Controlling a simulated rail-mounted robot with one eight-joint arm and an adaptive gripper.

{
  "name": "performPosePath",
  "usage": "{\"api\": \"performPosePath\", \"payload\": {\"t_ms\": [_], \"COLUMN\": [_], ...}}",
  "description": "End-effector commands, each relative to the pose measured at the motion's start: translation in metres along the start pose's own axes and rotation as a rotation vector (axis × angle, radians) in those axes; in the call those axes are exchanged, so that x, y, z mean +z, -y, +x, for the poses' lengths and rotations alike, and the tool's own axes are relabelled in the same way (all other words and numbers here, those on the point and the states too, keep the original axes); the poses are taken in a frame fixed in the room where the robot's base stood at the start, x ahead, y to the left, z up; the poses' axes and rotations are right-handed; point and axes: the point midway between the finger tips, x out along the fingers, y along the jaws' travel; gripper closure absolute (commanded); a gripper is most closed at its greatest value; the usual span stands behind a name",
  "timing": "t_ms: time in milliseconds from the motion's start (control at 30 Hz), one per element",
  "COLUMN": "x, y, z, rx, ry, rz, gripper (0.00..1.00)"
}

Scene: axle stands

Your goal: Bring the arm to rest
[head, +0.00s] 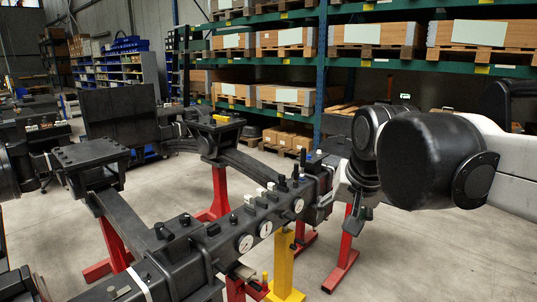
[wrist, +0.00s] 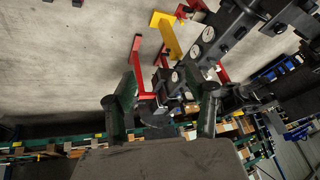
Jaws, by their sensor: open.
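My gripper (head: 352,212) hangs below the dark wrist of my arm, at the right end of the long black axle (head: 205,235) in the head view. In the wrist view my gripper (wrist: 167,98) has its two dark fingers spread wide apart. The axle's end (wrist: 172,84) shows beyond and between the fingers there. I see nothing held. Whether a finger touches the axle I cannot tell.
The axle rests on red stands (head: 218,190) and a yellow stand (head: 283,265). Tall shelves with boxes (head: 375,38) stand behind. Bare concrete floor (head: 420,255) lies at the right front.

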Motion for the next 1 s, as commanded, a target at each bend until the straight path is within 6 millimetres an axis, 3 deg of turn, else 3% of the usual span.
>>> {"api": "performPosePath", "payload": {"t_ms": [33,300,500,667,1000], "x": [0.017,0.1,0.145,0.161,0.163], "y": [-0.011,-0.061,-0.085,-0.093,-0.094], "z": [0.002,0.017,0.032,0.039,0.039], "rx": [0.002,0.018,0.032,0.039,0.039], "ry": [-0.013,-0.082,-0.119,-0.132,-0.134], "rz": [-0.017,-0.129,-0.194,-0.218,-0.223], "gripper": [0.5,0.5,0.5,0.5,0.5]}}
